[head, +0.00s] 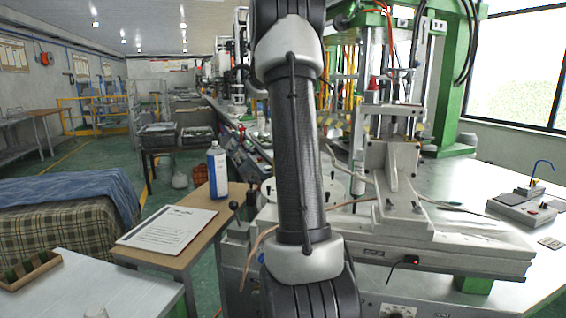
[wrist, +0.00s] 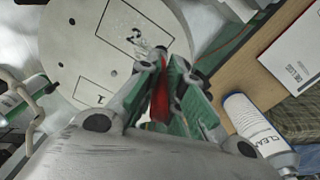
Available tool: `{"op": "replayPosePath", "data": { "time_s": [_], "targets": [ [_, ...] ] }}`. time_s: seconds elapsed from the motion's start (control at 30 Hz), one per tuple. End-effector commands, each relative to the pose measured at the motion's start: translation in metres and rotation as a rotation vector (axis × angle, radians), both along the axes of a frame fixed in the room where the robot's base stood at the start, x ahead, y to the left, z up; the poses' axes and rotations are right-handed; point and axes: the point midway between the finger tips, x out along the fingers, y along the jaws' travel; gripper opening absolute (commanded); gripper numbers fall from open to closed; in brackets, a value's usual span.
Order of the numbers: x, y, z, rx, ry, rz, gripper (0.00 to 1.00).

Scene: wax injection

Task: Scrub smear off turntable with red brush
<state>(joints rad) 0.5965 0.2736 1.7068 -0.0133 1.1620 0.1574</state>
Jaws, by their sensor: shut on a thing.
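My gripper (wrist: 168,72) is shut on a red brush (wrist: 160,104), which shows as a red strip between the green-lined fingers in the wrist view. Its bristles are hidden. The turntable (wrist: 75,40) is a pale grey disc with black outlined boxes, numbers and small holes. My fingertips are over its edge near the box marked 2. A pale, glossy smear (wrist: 146,46) seems to show just beyond the fingertips, by that number. I cannot tell whether the brush touches the disc. In the head view my arm hides the gripper and most of the turntable.
The grey press (head: 392,165) stands right of my arm. A small control box (head: 522,207) sits far right.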

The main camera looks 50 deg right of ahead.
Motion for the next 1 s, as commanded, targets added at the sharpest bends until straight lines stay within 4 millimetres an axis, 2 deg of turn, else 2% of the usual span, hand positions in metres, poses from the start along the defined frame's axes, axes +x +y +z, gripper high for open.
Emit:
{"op": "replayPosePath", "data": {
  "time_s": [1.0],
  "targets": [
    [-0.001,0.000,-0.018,0.001,0.001,0.000,0.00]
  ]
}}
